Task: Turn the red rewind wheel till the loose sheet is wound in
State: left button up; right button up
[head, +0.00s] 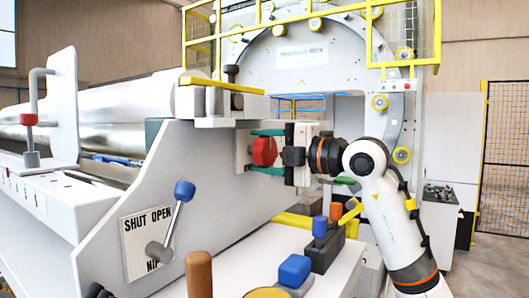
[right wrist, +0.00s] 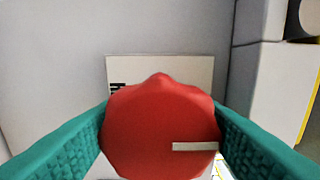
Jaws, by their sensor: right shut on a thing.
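The red rewind wheel (head: 263,152) is a lobed knob on the side of the grey machine housing, in front of a pale plate. My right gripper (head: 266,151) reaches it from the right, with one green finger above and one below. In the right wrist view the wheel (right wrist: 160,128) fills the middle between the two green textured fingers (right wrist: 160,140), which are shut on its sides. A pale bar mark on its face lies level, right of centre. A silver sheet roll (head: 110,112) lies at the left; I cannot tell its loose end. My left gripper is not in view.
A blue-knobbed nip lever (head: 183,192) stands by a SHUT OPEN sign (head: 147,240). Blue, orange and brown handles stand on the front panel (head: 240,252). Yellow rails (head: 310,15) frame the wrapping ring.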

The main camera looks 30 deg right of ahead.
jog(key=o, duration=1)
jog(key=shift+d, duration=0.1)
jog(key=shift+s, duration=0.1)
jog(key=shift+s+d+f+b, duration=0.1)
jog(key=shift+s+d+b, duration=0.1)
jog(key=shift+s+b, duration=0.15)
jog(key=shift+b+v, duration=2.2)
jog(key=shift+v, duration=3.35)
jog(key=shift+w+d, duration=0.1)
